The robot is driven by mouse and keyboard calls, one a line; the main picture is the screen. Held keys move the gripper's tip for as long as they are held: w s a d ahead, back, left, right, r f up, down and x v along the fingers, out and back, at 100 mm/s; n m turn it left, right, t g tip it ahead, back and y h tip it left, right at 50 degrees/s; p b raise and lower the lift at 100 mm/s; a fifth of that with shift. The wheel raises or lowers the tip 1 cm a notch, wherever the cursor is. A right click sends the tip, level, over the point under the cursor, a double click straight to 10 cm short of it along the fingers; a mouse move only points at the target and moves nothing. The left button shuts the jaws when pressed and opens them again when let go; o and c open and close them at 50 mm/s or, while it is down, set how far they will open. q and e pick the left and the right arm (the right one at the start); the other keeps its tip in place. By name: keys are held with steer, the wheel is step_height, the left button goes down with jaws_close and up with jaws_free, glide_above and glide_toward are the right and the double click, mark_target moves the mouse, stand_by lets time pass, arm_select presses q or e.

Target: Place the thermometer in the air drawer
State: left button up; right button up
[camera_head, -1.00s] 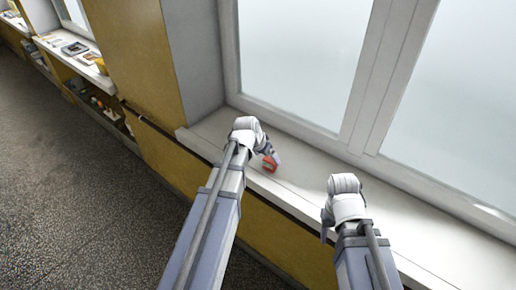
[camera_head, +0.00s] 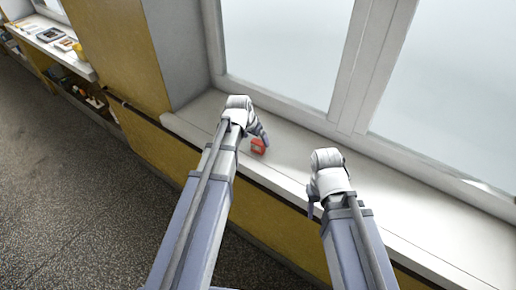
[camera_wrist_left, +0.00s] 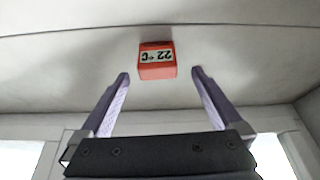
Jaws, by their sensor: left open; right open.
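The thermometer is a small red-orange block (camera_head: 259,146) on the white window sill (camera_head: 420,205). In the left wrist view the thermometer (camera_wrist_left: 157,61) has a white display reading "22 °C", upside down. My left gripper (camera_head: 265,140) is beside the thermometer; in the left wrist view its two fingers (camera_wrist_left: 160,76) are open, with the thermometer centred just beyond their tips and nothing held. My right gripper (camera_head: 311,208) hangs over the sill's front edge, to the right, with its fingers partly hidden by the arm. I cannot make out an air drawer.
Window frames (camera_head: 345,75) rise behind the sill. A yellow wall pillar (camera_head: 120,50) stands to the left. Beyond it a shelf (camera_head: 62,52) holds several small items, with more below. The sill to the right is clear.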

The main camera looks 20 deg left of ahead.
mark_target(257, 142)
arm_select(q)
steer(key=b+x, duration=0.4)
steer(key=shift+d+f, duration=0.15)
steer(key=shift+f, duration=0.3)
steer(key=shift+r, duration=0.1)
steer(key=shift+c, duration=0.2)
steer(key=c, duration=1.5)
steer(key=shift+r, duration=0.15)
step_height(257, 142, up, 10)
steer(key=p, duration=1)
